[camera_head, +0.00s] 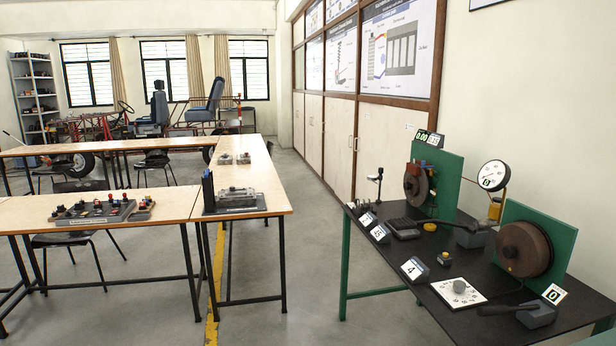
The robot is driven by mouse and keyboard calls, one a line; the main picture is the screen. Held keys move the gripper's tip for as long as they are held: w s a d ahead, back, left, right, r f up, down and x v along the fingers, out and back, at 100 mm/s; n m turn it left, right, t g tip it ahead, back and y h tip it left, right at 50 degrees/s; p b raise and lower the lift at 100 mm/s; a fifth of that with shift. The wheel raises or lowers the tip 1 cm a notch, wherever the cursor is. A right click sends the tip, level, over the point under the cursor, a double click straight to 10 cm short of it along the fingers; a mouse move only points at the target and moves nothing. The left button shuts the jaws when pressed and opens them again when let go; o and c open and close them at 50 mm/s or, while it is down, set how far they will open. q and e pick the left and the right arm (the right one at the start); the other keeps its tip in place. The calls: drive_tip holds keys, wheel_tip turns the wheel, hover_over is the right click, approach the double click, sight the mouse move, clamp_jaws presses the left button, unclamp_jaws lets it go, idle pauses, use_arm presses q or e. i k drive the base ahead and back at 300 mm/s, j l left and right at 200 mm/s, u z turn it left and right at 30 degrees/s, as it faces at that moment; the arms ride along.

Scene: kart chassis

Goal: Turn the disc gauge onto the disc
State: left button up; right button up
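A round dial gauge (492,175) with a white face and dark rim stands above the black table on the right. A yellow and orange post (496,206) is below it, between two green boards. A brown disc (524,249) is mounted on the nearer green board (559,228), to the lower right of the gauge. A second brown disc (415,186) is on the farther green board (447,180), to the left of the gauge. The gauge face points toward me; I cannot tell whether its tip touches either disc. Neither of my grippers is in view.
The black table (443,309) holds number cards, a white dial plate (459,290) with a knob, and a lever block (536,314). Wooden tables (170,200) with switch panels stand at left. Open floor (310,290) lies between. A kart chassis (90,130) stands at the back.

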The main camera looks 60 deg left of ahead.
sight(371, 178)
drive_tip(key=u, duration=1.55)
drive_tip(key=i+j, duration=0.3)
drive_tip(key=i, duration=0.3)
drive_tip(key=i+j+z, duration=0.15)
drive_tip(key=i+j, duration=0.2)
drive_tip(key=i, duration=0.3)
drive_tip(key=i+j, duration=0.4)
drive_tip(key=i, duration=0.2)
drive_tip(key=i+j+z, duration=0.15)
drive_tip(key=i+j, duration=0.2)
drive_tip(key=i, duration=0.25)
